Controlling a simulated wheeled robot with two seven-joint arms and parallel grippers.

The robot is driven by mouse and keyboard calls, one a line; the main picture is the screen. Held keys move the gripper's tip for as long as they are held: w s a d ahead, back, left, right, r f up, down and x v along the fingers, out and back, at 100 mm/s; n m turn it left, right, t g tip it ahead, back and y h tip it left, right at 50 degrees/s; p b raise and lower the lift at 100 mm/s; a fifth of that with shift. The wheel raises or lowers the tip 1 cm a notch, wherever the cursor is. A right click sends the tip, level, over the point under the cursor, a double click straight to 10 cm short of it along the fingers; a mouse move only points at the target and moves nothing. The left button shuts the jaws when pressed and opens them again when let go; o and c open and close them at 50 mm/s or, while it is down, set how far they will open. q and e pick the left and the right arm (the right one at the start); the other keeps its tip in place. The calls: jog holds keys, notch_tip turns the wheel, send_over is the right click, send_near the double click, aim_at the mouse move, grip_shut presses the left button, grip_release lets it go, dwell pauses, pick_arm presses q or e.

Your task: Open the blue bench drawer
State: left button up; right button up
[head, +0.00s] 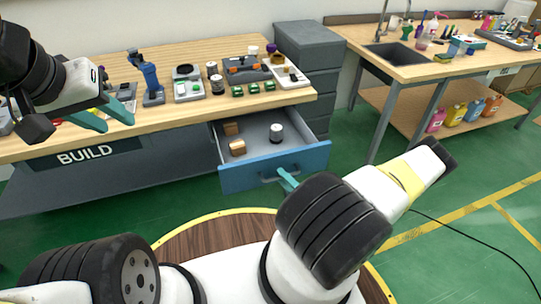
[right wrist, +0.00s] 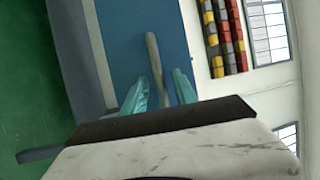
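The blue bench drawer (head: 310,158) is pulled out from under the wooden workbench (head: 190,113), and its grey inside shows. Its handle (head: 268,180) is on the blue front, and the handle (right wrist: 154,55) also shows in the right wrist view. My right gripper (head: 288,180) is at the drawer front. In the right wrist view its teal fingers (right wrist: 160,92) stand apart on either side of the handle, with small gaps visible. My left gripper (head: 104,116) is open and empty above the left part of the bench, away from the drawer.
Inside the drawer are two brown blocks (head: 237,147) and a small jar (head: 276,133). Several tools and jars stand on the bench. A grey cabinet (head: 310,45) stands behind the bench's right end. A sink table (head: 400,72) is at the right.

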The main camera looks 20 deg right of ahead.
jog(key=v, duration=0.7)
dwell(0.3)
jog(key=a+r+n+g+y, duration=0.1)
jog(key=a+r+n+g, duration=0.25)
jog(key=r+g, duration=0.35)
jog(key=a+r+n+g+y, duration=0.1)
jog(key=a+r+n+g, duration=0.3)
jog(key=r, duration=0.5)
jog(key=a+r+n+g+y, duration=0.1)
jog(key=a+r+n+g, duration=0.1)
jog(key=r+n+g, duration=0.5)
jog(key=s+a+r+m+t+h, duration=0.1)
jog(key=s+r+t+h, duration=0.2)
jog(key=r, duration=0.8)
jog(key=s+a+r+t+h, duration=0.1)
jog(key=s+r+t+h, duration=0.2)
jog(key=r, duration=0.8)
jog(key=s+h, duration=0.2)
jog(key=h, duration=0.1)
jog(key=shift+s+a+r+m, duration=0.3)
jog(key=shift+r+m, duration=0.05)
